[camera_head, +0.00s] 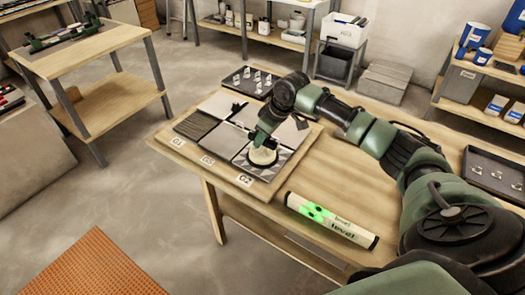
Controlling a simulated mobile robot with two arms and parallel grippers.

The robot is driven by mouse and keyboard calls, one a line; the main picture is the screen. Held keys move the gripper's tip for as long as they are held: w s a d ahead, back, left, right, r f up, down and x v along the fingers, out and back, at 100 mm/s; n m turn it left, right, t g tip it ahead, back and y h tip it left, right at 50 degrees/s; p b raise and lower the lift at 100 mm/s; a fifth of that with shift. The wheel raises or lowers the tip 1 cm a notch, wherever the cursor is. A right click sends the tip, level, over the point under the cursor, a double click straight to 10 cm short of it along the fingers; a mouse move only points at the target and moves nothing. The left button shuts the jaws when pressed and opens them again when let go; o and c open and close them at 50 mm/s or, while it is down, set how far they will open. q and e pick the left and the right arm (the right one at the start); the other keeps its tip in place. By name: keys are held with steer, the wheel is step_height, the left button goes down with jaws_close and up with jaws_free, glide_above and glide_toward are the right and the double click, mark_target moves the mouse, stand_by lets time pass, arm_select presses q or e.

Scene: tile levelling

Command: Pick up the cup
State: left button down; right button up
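A round, cream-coloured object that looks like the cup (262,157) sits on a patterned grey tile at the front right of the tile board (272,190). My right gripper (262,146) points down at it from above and covers its top. The fingertips are too small and hidden to tell whether they are open or shut on it. My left gripper is not in view.
A spirit level (330,220) lies on the workbench right of the board. A dark tray of small clips (247,80) is behind the board, and another tray (495,172) is at the right. Bare wood (345,180) lies between board and arm.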

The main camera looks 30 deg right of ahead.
jaws_close()
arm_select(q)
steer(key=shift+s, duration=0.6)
arm_select(e)
steer(key=shift+w+r, duration=0.1)
